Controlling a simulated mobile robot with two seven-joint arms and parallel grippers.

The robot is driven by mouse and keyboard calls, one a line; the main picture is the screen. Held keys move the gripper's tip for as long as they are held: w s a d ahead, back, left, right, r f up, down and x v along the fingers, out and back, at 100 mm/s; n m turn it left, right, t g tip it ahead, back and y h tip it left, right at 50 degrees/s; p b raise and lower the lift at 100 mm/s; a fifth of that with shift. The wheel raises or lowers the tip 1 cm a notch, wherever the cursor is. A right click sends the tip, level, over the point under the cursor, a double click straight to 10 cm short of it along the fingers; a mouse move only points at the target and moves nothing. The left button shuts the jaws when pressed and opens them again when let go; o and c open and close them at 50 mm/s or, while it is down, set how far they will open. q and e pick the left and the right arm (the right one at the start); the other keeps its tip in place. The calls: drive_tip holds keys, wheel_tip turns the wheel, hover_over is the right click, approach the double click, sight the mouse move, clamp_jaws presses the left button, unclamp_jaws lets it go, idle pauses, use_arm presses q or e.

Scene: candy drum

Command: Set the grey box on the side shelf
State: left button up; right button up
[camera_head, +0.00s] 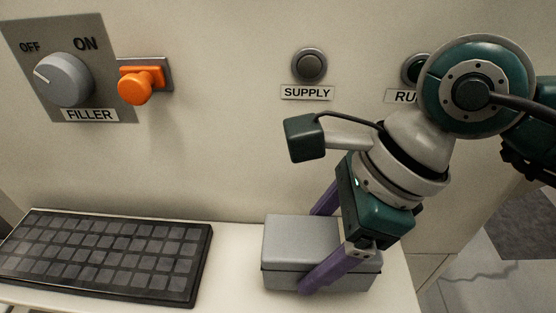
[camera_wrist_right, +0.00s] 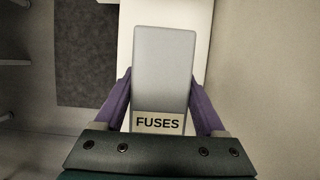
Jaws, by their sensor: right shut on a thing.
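The grey box (camera_head: 298,232) is a closed rectangular box at the lower middle of the head view, at the right end of a white ledge (camera_head: 232,285). In the right wrist view the grey box (camera_wrist_right: 163,70) carries a label reading FUSES. My right gripper (camera_head: 312,250) has its two purple fingers on opposite sides of the box and is shut on it. The near finger hides part of the box's front. I cannot tell whether the box rests on the ledge or is slightly above it. My left gripper is not in view.
A dark keypad (camera_head: 105,255) lies on the ledge to the left. The wall behind has a FILLER knob (camera_head: 64,80), an orange knob (camera_head: 140,85) and a SUPPLY button (camera_head: 309,65). My right arm partly covers another button (camera_head: 412,70). Floor shows beyond the ledge's right end.

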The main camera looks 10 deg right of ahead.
wheel_tip(320, 180, down, 2)
drive_tip(key=shift+f, duration=0.1)
drive_tip(key=o, duration=1.6)
drive_tip(key=shift+c, duration=0.2)
drive_tip(key=v, duration=1.2)
